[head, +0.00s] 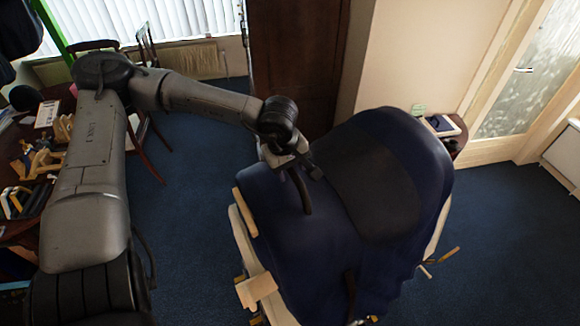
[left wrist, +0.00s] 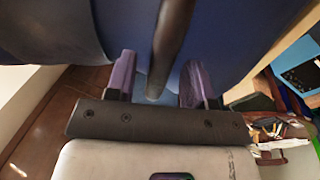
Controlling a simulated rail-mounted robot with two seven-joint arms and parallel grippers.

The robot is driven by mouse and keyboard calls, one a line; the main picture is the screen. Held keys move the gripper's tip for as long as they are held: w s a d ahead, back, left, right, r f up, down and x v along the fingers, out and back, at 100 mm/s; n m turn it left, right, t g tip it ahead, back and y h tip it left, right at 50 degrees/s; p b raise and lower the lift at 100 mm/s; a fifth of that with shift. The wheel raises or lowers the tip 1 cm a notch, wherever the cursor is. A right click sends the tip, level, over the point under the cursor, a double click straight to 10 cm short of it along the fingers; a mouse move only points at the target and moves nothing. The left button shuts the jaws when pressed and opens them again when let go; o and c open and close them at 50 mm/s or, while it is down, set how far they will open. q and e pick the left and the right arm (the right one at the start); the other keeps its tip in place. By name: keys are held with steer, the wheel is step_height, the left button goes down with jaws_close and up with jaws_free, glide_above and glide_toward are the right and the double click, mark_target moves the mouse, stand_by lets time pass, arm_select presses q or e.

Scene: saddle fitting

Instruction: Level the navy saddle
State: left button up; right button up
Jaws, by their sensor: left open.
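The navy saddle (head: 298,238) lies over a pale stand in the middle of the head view, with a darker panel (head: 372,190) across it. Its exact tilt is hard to judge. A dark bar-like handle (head: 304,192) stands on its upper left part, and a second dark bar (head: 349,290) is near its lower edge. My left gripper (head: 300,168) is at the first handle. In the left wrist view, my open left gripper (left wrist: 158,78) has its two fingers on either side of the dark handle (left wrist: 170,45), with gaps showing. The navy saddle (left wrist: 50,25) fills the top there.
The pale stand (head: 242,240) has wooden pieces (head: 257,291) sticking out at its side. A cluttered table (head: 30,225) is at the left, with chairs behind it. A dark cabinet (head: 295,60) stands behind the saddle. Blue carpet (head: 190,230) is open between table and stand.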

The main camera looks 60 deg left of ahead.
arm_select(q)
steer(key=shift+r, duration=0.15)
steer(key=b+v, duration=0.2)
steer(key=v, duration=1.1)
steer(key=shift+r, duration=0.25)
